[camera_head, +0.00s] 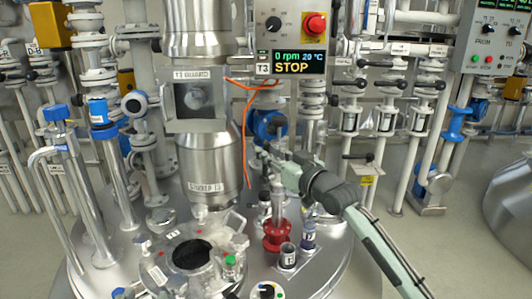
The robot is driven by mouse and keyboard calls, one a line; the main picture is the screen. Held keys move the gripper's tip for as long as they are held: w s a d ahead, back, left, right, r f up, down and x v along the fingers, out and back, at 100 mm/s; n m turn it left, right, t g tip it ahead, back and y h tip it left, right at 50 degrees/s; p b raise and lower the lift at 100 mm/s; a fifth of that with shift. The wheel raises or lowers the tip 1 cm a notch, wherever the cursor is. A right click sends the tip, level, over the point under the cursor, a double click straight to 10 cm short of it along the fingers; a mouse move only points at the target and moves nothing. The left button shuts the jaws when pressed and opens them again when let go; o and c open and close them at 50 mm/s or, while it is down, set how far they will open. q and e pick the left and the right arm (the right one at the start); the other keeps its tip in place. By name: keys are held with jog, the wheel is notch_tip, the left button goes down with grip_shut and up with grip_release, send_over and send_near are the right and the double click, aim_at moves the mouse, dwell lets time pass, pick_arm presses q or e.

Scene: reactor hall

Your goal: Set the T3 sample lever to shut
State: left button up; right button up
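No lever label that I can read says T3 sample, so I cannot pick that lever out for certain. A black-handled lever (359,156) with a yellow tag (367,180) below it sits on the pipework right of the T3 display (290,63). My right gripper (270,154) is at the end of the pale arm from the lower right. It is in front of a blue round fitting (267,124), above the metal stem of a red-based fitting (278,236). Its fingers are too small to tell whether they are open or touch anything. I cannot make out my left gripper.
The steel vessel lid has an open round port (192,254), two small bottles (288,256) (308,235) and tall pipes at left. A steel column (210,170) and an orange cable (246,150) stand left of my gripper. Several black levers (378,64) line the back.

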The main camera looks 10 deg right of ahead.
jog(key=shift+w+a, duration=0.2)
jog(key=shift+w, duration=0.15)
grip_shut()
jog(key=shift+f, duration=0.1)
